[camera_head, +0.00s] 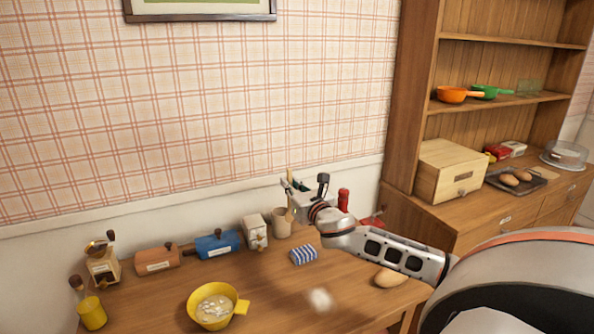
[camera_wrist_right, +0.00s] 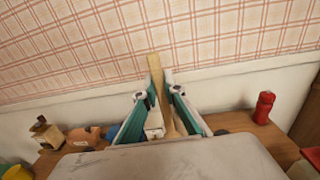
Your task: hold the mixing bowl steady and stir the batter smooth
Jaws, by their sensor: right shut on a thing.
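The yellow mixing bowl (camera_head: 191,305) stands at the front of the wooden table, with pale batter (camera_head: 214,309) inside. My right gripper (camera_head: 292,190) is above the back of the table, well to the right of the bowl. It is shut on a wooden utensil (camera_head: 290,203), which also shows between the green-lined fingers in the right wrist view (camera_wrist_right: 155,66). A beige crock (camera_head: 281,223) stands just below the gripper; whether the utensil's lower end is inside it, I cannot tell. My left gripper is not in view.
A grinder (camera_head: 103,265), orange box (camera_head: 157,260), blue box (camera_head: 217,244) and white box (camera_head: 255,232) line the table's back. A striped cloth (camera_head: 303,255) and a bread-like item (camera_head: 389,279) lie right of the bowl. A red bottle (camera_wrist_right: 263,107) stands right of the gripper.

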